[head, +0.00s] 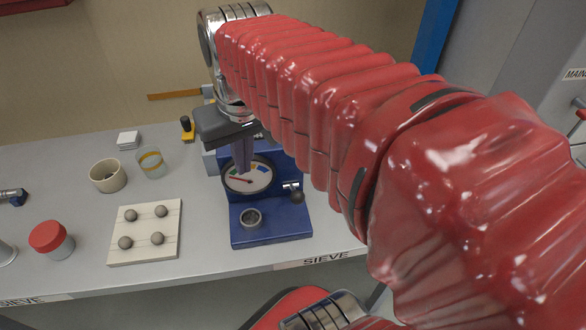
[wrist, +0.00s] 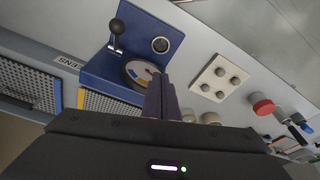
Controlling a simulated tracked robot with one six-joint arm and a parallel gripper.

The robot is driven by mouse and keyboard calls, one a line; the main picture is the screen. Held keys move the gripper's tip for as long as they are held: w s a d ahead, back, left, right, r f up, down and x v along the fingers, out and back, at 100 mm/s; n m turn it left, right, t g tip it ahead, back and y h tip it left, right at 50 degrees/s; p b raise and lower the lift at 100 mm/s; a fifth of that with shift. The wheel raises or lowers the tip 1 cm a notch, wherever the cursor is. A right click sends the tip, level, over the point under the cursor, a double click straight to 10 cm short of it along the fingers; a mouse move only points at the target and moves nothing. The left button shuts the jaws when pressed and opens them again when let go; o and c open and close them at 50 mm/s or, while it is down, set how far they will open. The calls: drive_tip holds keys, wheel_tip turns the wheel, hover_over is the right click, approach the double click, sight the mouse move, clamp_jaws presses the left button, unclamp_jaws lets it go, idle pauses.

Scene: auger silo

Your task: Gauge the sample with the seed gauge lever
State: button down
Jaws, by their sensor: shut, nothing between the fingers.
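The seed gauge (head: 272,231) is a blue stand on the bench with a round dial (head: 258,183) on its upright back; the dial has a red needle and coloured marks. A small round metal cup (head: 251,217) is set in its base; it also shows in the wrist view (wrist: 160,45). Its contents are too small to tell. The lever (head: 297,196) has a dark ball knob on the gauge's right side, and its knob shows in the wrist view (wrist: 117,27). My gripper (head: 243,170) is shut and empty, its fingers in front of the dial, apart from the lever.
My red-sleeved arm covers the right side. The bench's front edge (head: 190,278) is close to the gauge.

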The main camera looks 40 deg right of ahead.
drive_tip(key=s+d+r+m+g+y, duration=0.1)
drive_tip(key=d+r+m+g+y, duration=0.1)
drive_tip(key=d, duration=1.2)
wheel_tip(320, 180, up, 2)
drive_tip(key=shift+m+g, duration=0.7)
drive_tip(key=shift+m, duration=0.3)
drive_tip(key=shift+f, duration=0.1)
approach(294, 191)
drive_tip(key=w+d+f, duration=0.3)
drive_tip(key=f, duration=0.1)
drive_tip(key=shift+s+a+f, duration=0.5)
drive_tip(key=shift+s+f, duration=0.1)
drive_tip(key=shift+s, duration=0.05)
drive_tip(key=shift+s+a+f, duration=0.45)
drive_tip(key=shift+s+f, duration=0.15)
drive_tip(key=shift+s, duration=0.05)
